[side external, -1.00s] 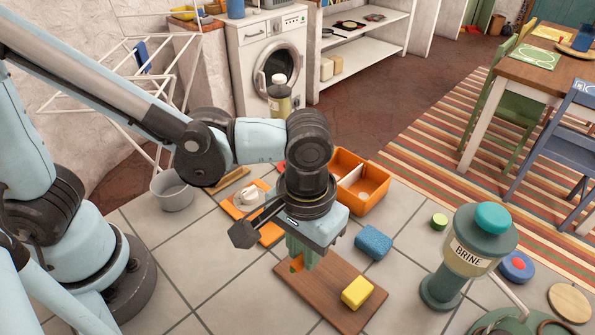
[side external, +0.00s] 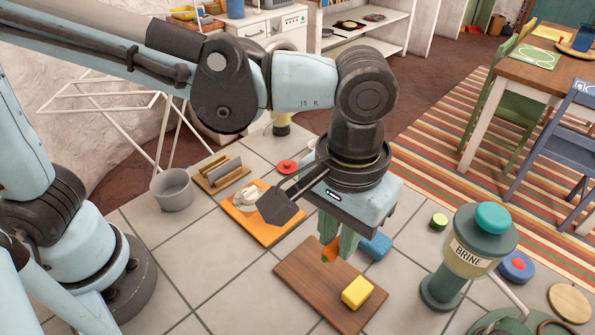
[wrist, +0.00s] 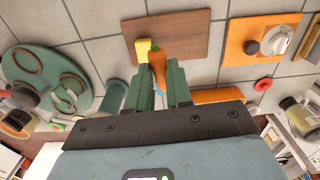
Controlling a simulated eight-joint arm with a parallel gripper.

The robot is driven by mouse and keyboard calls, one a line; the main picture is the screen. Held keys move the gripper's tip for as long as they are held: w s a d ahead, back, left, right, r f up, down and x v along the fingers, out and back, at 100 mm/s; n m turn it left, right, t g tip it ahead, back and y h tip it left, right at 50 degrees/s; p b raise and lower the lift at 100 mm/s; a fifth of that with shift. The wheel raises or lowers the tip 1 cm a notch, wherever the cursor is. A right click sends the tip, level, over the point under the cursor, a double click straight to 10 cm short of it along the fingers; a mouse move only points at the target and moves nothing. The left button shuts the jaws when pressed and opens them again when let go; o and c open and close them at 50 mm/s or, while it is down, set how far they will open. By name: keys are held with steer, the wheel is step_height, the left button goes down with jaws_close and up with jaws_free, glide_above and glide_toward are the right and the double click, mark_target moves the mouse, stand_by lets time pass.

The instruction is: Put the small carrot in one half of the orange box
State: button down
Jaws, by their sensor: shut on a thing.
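My gripper (side external: 338,250) is shut on the small carrot (side external: 331,249) and holds it above the wooden board (side external: 308,272). The orange box is hidden behind my gripper and wrist in the side view. In the wrist view, an orange strip (wrist: 218,96) beyond the right finger looks like part of the box. Its two halves cannot be seen now.
A yellow block (side external: 357,292) lies on the wooden board. A blue sponge (side external: 376,247) lies just behind my fingers. The brine jar (side external: 467,250) stands to the right. An orange board (side external: 272,231), a slotted rack (side external: 222,174) and a grey pot (side external: 172,190) are to the left.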

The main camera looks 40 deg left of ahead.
steer(key=w+a+f, duration=0.1)
steer(key=w+a, duration=0.3)
steer(key=w, duration=0.6)
steer(key=w+a+f, duration=0.2)
steer(key=w+a, duration=0.2)
steer(key=w, duration=0.7)
steer(key=shift+m, duration=0.3)
steer(key=shift+a+f, duration=0.15)
steer(key=shift+f, duration=2.2)
steer(key=shift+f, duration=0.25)
steer(key=c, duration=0.9)
jaws_free()
steer(key=shift+c, duration=0.2)
step_height(320, 180, up, 7)
steer(key=shift+s, duration=0.1)
